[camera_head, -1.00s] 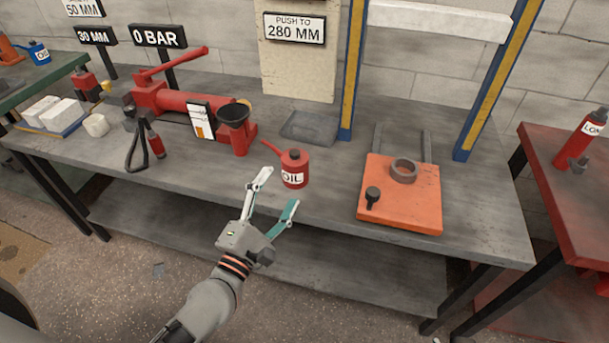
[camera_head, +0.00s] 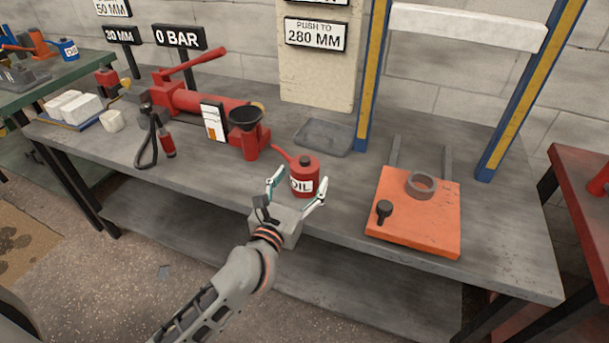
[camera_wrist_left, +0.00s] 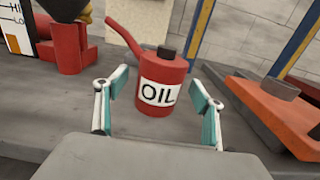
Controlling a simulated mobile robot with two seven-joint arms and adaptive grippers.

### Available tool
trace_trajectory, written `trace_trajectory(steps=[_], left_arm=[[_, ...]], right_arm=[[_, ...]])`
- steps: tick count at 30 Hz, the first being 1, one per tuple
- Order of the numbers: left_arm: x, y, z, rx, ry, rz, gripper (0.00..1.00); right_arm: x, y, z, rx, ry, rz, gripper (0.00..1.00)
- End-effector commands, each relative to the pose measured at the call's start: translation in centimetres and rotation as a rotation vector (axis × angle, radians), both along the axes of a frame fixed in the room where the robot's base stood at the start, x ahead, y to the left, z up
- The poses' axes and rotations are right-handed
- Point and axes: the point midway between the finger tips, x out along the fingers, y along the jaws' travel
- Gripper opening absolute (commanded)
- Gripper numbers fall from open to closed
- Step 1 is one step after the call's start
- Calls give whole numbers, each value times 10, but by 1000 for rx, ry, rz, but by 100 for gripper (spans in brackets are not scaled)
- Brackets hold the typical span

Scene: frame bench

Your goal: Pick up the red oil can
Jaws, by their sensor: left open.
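The red oil can (camera_head: 305,172) stands upright on the grey bench, with a white OIL label, a dark cap and a spout pointing up to the left. My left gripper (camera_head: 296,190) is open in front of the can, its fingers reaching toward either side of it. In the left wrist view the can (camera_wrist_left: 160,72) shows between the two open fingertips (camera_wrist_left: 160,95), with gaps on both sides. My right gripper is not in view.
A red pump with a black funnel (camera_head: 246,118) stands left of the can. A grey tray (camera_head: 323,137) lies behind it. An orange plate (camera_head: 415,232) with a ring (camera_head: 421,184) and a black knob is to the right, below a blue and yellow frame (camera_head: 372,75).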

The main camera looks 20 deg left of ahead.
Motion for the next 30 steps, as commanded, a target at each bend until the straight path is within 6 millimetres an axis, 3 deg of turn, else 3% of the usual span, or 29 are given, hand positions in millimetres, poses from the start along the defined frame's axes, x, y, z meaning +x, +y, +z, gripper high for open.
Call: trace_trajectory(steps=[6, 14, 18, 21, 30], left_arm=[[24, -1, -1, 0, 1, 0, 68], [25, -1, -1, 1, 0, 0, 68], [25, -1, -1, 2, 0, 0, 32], [25, -1, -1, 2, 0, 0, 12], [26, -1, 6, 3, -6, -1, 12]], right_arm=[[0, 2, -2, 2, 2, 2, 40], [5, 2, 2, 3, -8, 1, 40], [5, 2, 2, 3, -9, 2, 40], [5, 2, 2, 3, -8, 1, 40], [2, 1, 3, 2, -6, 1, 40]])
